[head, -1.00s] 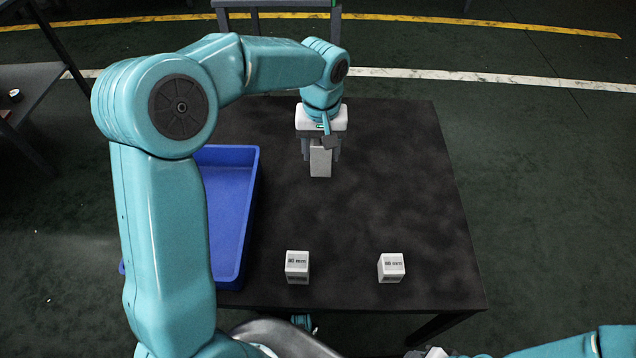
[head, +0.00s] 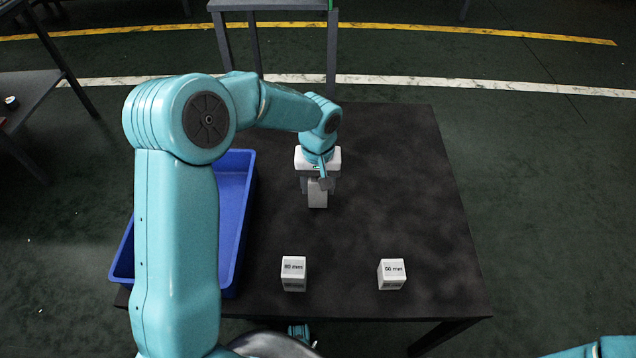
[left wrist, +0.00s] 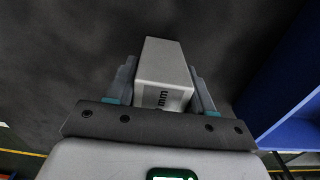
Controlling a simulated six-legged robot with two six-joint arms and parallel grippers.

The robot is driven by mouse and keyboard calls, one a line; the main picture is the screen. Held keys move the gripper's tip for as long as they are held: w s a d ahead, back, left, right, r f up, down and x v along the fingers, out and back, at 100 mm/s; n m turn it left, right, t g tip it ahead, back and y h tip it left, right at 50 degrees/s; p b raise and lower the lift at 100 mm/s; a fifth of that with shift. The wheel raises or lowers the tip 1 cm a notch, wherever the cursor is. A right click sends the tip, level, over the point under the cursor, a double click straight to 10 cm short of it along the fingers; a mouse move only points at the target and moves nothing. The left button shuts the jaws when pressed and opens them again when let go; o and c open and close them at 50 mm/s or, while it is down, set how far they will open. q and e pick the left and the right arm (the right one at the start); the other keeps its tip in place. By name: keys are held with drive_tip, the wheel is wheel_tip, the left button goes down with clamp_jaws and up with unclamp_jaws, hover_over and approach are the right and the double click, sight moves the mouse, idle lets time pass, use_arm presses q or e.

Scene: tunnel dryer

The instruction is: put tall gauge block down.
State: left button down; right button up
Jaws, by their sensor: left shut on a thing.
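My left gripper (head: 318,186) is shut on a pale grey gauge block (head: 318,197) over the middle of the dark table (head: 400,190). In the left wrist view the block (left wrist: 163,62) sits between both fingers (left wrist: 163,85), with a printed "mm" label partly hidden. I cannot tell whether its lower end touches the table. A white block marked 80 mm (head: 293,274) stands near the table's front edge. Another white block, its label looking like 60 mm (head: 392,274), stands to its right. My right gripper is not in view.
A blue bin (head: 234,215) stands on the left of the table, partly behind my left arm; it also shows in the left wrist view (left wrist: 285,85). A dark stand (head: 275,8) is behind the table.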

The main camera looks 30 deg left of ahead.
use_arm(q)
drive_tip(key=shift+f, duration=0.1)
drive_tip(key=shift+c, duration=2.1)
unclamp_jaws()
